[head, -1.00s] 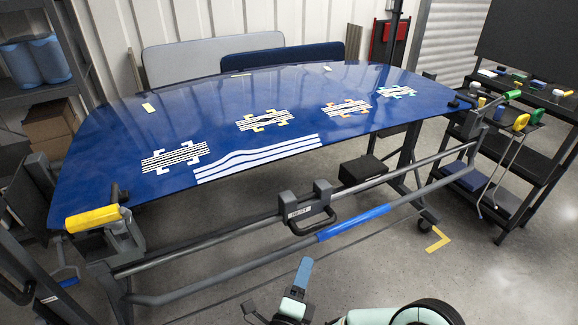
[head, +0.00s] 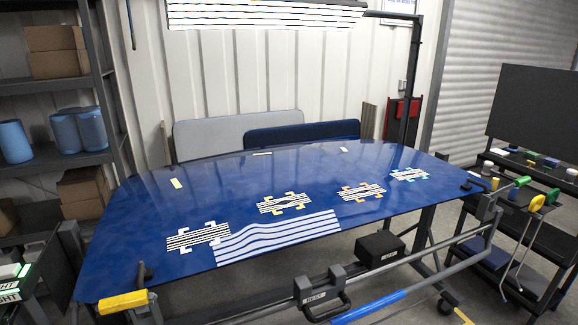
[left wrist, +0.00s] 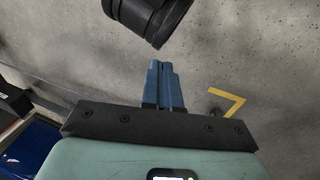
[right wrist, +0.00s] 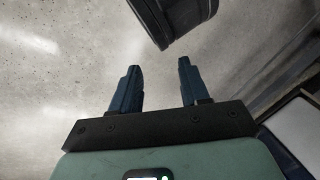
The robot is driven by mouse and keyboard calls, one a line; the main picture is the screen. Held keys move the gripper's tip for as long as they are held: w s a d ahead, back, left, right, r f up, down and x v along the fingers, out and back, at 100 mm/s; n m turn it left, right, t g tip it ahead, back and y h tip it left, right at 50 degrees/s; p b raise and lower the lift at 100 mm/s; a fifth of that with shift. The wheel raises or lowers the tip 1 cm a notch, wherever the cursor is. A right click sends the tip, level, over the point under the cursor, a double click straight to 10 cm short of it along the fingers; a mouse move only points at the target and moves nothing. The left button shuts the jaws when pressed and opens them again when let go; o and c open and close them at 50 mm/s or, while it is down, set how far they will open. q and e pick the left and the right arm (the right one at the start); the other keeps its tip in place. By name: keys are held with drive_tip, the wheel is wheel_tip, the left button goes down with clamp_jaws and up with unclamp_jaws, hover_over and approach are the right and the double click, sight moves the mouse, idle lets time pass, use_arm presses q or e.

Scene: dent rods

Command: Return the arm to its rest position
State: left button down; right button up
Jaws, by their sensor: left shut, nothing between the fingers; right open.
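My left gripper (left wrist: 163,88) shows in the left wrist view with its two blue fingers together and nothing between them. It hangs over the bare grey floor. My right gripper (right wrist: 157,85) shows in the right wrist view with its two fingers apart and empty, also over the floor. A dark rounded part stands in front of the fingers in both wrist views. Neither gripper shows in the head view. The blue panel (head: 240,185) lies on its stand in the head view, with several striped patches on its top and no arm over it.
A rail with a black handle block labelled REST (head: 318,293) runs along the panel's front. A black tool cart (head: 538,215) with rods stands at the right. Shelves (head: 50,87) stand at the left. A black box (head: 380,247) sits under the panel. A striped light (head: 265,14) hangs above.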

use_arm(q)
drive_tip(key=s+d+r+g+p, duration=0.1)
drive_tip(key=s+d+r+p, duration=0.1)
drive_tip(key=r+p, duration=0.4)
drive_tip(key=s+d+r+g+h+p, duration=0.1)
drive_tip(key=s+d+r+g+p, duration=0.1)
drive_tip(key=s+r+p, duration=0.2)
wheel_tip(320, 180, up, 6)
drive_tip(key=p, duration=0.3)
drive_tip(key=shift+m+p, duration=0.3)
drive_tip(key=shift+m, duration=0.1)
use_arm(e)
drive_tip(key=s+a+r+g, duration=0.1)
drive_tip(key=s+a+r, duration=0.1)
drive_tip(key=r, duration=0.6)
drive_tip(key=s+a+r+g+y, duration=0.1)
drive_tip(key=s+r, duration=0.3)
drive_tip(key=r, duration=0.4)
drive_tip(key=shift+a+r+n+g, duration=0.15)
drive_tip(key=shift+a+n+g, duration=0.25)
drive_tip(key=shift+a+g, duration=0.1)
use_arm(q)
drive_tip(key=shift+s+r, duration=0.1)
drive_tip(key=shift+s, duration=0.1)
use_arm(e)
drive_tip(key=shift+s, duration=0.15)
